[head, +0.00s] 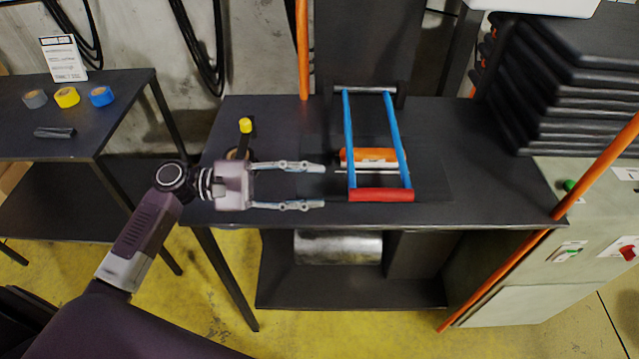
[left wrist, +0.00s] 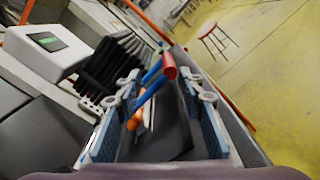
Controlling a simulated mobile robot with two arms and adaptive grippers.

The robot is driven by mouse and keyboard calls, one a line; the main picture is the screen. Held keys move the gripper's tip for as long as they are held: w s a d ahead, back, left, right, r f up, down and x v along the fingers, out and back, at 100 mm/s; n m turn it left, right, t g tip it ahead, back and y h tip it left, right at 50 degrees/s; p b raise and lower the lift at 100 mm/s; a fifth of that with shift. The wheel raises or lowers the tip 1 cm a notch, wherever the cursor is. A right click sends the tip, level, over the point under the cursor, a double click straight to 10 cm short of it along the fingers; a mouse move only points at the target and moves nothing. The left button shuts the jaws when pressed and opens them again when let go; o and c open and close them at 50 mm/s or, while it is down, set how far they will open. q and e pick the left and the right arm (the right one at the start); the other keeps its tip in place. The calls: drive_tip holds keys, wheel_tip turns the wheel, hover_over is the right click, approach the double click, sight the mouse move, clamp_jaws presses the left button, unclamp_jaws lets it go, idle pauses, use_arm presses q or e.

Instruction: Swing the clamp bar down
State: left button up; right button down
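The clamp bar is a frame of two blue side arms with a red cross grip (head: 381,195) at its near end and a grey bar (head: 366,89) at its far end. An orange roll (head: 375,155) lies under it on the dark bench. In the left wrist view the red grip (left wrist: 169,67) seems to stand above the bench, with the blue arms sloping; its exact angle is hard to tell. My left gripper (head: 315,187) is open and empty, left of the clamp bar, its fingers pointing right towards it. My right gripper is not in view.
The dark bench (head: 480,195) has free room right of the clamp. A yellow-capped object (head: 245,126) stands behind my left gripper. Black slabs (head: 570,85) are stacked at right. Orange poles (head: 545,230) rise at right and behind. A side table (head: 60,145) holds tape rolls.

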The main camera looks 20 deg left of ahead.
use_arm(q)
drive_tip(key=shift+v, duration=2.3)
drive_tip(key=shift+d, duration=0.1)
drive_tip(key=shift+r, duration=0.1)
